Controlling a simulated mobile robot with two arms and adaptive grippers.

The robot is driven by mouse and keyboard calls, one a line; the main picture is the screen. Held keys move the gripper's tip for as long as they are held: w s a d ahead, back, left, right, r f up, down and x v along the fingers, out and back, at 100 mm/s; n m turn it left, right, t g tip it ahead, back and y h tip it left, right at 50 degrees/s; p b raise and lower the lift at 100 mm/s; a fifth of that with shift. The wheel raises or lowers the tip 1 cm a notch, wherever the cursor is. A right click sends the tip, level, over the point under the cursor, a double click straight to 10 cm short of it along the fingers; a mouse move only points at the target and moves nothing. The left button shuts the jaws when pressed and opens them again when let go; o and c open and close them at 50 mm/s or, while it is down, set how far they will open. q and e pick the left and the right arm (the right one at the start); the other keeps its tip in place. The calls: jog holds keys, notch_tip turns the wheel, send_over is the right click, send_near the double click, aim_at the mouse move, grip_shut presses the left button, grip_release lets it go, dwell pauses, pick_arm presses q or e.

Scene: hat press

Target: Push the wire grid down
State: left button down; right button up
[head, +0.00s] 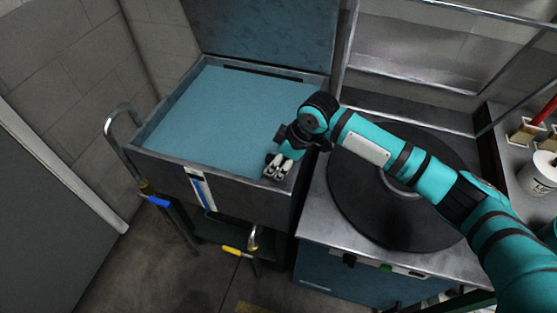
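I cannot make out a wire grid in the head view. A square metal basin (146,140) with a flat light-blue inside (215,115) stands at the left centre. Its blue lid (265,38) is raised at the back. My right gripper (277,167) points down over the basin's front right corner. Its two pale fingertips are close together with nothing visible between them. I cannot tell whether they are fully shut or touch the rim. My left gripper is out of view.
A round dark plate (350,200) sits on the metal counter to the right, partly under my arm. A curved metal handle (122,108) is left of the basin. A yellow-handled lever (232,251) is below. A white tub (541,173) stands at far right.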

jog(key=shift+r, duration=0.2)
jog(key=v, duration=1.1)
jog(key=shift+d+r, duration=0.2)
jog(key=shift+r, duration=0.15)
jog(key=shift+s, duration=0.15)
